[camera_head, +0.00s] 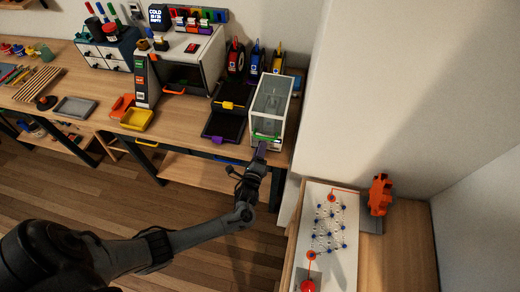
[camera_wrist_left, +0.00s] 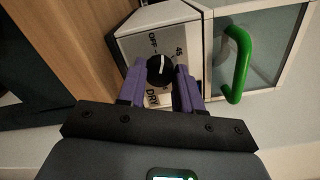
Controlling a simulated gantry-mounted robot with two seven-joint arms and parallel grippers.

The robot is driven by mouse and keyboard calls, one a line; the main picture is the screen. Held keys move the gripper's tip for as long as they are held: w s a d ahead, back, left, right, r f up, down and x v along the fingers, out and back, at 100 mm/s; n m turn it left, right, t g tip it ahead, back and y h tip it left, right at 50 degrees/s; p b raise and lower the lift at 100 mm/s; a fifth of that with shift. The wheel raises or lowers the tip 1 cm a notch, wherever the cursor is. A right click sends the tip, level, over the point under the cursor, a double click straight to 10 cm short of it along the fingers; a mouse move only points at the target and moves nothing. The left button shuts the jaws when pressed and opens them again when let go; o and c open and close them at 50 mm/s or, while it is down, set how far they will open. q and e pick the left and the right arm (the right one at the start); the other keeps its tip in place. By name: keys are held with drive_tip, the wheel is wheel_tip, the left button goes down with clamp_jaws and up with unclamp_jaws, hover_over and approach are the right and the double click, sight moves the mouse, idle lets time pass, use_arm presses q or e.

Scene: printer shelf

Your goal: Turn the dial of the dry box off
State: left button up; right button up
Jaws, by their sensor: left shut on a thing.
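The dry box (camera_head: 288,104) is a white box with a clear lid and a green handle (camera_head: 266,137) at the front right of the long table. Its black round dial (camera_wrist_left: 160,70) shows in the left wrist view, on a white front panel with OFF, 45 and DRY labels around it. I cannot tell surely which label the dial's pale mark points at. My left gripper (camera_head: 261,152) is at the front of the dry box. In the wrist view its purple fingers (camera_wrist_left: 160,76) are shut on the dial, one on each side. My right gripper is not in view.
The green handle (camera_wrist_left: 237,65) stands close to the right of my fingers in the wrist view. A dark tray (camera_head: 222,127) and a yellow bin (camera_head: 137,119) lie left of the dry box. A side table with a white board (camera_head: 329,235) is at the right.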

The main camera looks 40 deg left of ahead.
use_arm(q)
drive_tip(key=n, duration=0.3)
drive_tip(key=shift+n, duration=0.8)
drive_tip(key=o, duration=1)
drive_tip(key=shift+o, duration=0.2)
drive_tip(key=p+v, duration=0.1)
drive_tip(key=v, duration=1)
